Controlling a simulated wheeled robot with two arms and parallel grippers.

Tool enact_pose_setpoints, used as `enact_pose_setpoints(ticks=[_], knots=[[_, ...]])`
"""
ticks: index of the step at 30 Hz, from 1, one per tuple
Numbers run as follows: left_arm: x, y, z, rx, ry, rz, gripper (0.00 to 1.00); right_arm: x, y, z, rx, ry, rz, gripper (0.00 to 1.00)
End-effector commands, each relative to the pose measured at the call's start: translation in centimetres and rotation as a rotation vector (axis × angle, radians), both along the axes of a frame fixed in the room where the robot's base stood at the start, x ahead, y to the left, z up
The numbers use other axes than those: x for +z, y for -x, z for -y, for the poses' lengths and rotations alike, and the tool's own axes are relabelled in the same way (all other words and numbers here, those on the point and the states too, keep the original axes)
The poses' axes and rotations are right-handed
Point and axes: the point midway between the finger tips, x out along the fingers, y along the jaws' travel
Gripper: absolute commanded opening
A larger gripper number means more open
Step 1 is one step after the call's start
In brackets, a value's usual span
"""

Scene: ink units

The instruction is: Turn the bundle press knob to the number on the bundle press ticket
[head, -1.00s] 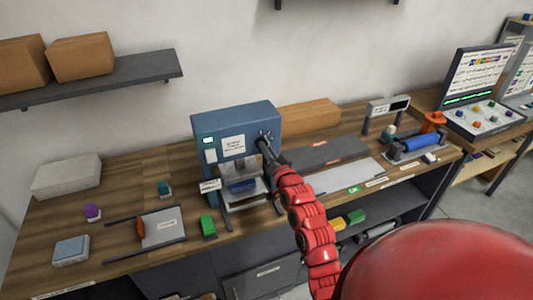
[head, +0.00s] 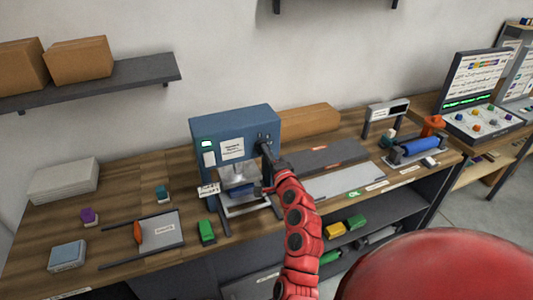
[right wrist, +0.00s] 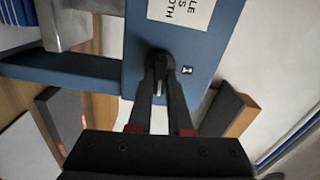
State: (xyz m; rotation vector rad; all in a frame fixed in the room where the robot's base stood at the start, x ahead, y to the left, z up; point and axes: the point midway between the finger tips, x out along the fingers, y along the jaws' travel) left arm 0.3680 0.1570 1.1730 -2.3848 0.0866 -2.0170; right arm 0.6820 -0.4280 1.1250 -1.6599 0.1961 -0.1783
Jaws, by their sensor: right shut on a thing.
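The bundle press (head: 205,130) is a blue box-shaped machine standing on the wooden bench. My right gripper (head: 265,150) is at the right side of its front face. In the right wrist view, my right gripper (right wrist: 160,88) is shut on the dark round knob (right wrist: 155,60), whose dial is mostly hidden by the fingers. A white sign (head: 232,148) is on the press front; it also shows in part in the right wrist view (right wrist: 182,10). A small white card (head: 209,190), perhaps the ticket, stands at the press's lower left; its writing is too small to read. My left gripper is out of view.
A blue block (head: 242,190) lies under the press head. A green block (head: 206,232) and a grey board (head: 162,230) are to its left. Grey mats (head: 345,180) and a blue roller (head: 420,145) are to its right. A cardboard box (head: 310,118) is behind.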

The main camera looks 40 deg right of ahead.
Motion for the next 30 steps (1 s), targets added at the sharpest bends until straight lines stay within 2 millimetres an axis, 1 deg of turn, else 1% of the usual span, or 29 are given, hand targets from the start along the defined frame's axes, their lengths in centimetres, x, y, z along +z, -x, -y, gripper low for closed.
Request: enact_pose_setpoints(ticks=[3,9,24,25,29,30], knots=[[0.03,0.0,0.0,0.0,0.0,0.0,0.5,-0.04,0.03,0.06,-0.002,-0.051,0.013,0.0],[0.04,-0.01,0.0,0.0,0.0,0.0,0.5,-0.12,0.03,0.05,-0.002,-0.096,0.022,0.0],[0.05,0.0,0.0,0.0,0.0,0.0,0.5,-0.15,0.0,0.0,0.0,-0.111,0.025,0.0],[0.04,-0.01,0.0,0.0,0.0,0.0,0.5,-0.15,0.0,0.0,0.0,-0.111,0.025,0.23],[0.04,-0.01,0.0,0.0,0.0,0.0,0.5,-0.14,0.0,0.0,0.0,-0.111,0.026,0.46],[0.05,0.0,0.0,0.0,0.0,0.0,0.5,-0.13,0.0,0.0,0.0,-0.111,0.026,0.47]])
